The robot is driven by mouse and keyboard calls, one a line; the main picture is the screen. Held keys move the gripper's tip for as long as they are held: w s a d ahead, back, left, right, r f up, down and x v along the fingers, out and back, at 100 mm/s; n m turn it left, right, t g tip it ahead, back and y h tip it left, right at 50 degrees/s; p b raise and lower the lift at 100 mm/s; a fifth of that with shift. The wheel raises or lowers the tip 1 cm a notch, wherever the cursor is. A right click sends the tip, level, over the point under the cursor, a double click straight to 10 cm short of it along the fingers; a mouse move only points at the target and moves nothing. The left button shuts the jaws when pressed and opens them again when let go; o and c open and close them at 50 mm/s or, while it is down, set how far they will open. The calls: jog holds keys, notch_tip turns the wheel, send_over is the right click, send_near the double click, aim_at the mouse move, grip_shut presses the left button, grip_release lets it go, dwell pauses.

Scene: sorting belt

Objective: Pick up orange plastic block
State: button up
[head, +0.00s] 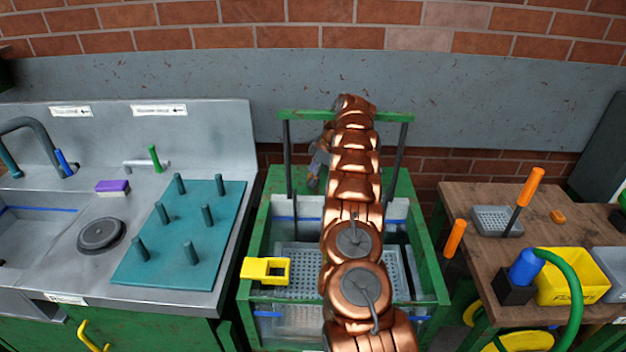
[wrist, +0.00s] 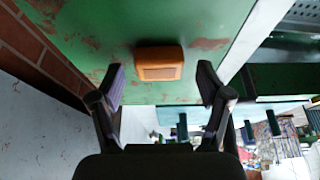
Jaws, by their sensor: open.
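In the wrist view an orange block (wrist: 160,63) with rounded edges rests on a worn green surface (wrist: 110,25). My gripper (wrist: 162,76) is open and empty, with one dark finger on each side of the block's line. The block appears just beyond the fingertips, centred between them and apart from both. In the head view my gripper (head: 317,168) is behind the copper arm, over the green ledge at the back of the machine. The arm partly hides that spot, and I cannot clearly make out the block there.
The green frame (head: 345,115) with dark posts stands around my arm. A perforated grey basket (head: 300,258) and a yellow holder (head: 264,270) are in front. A metal sink counter (head: 60,240) is left. A wooden table (head: 455,200) at right bears a small orange piece (head: 557,216).

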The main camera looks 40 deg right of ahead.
jog(key=shift+c, duration=0.4)
jog(key=c, duration=1)
jog(key=shift+r, duration=0.1)
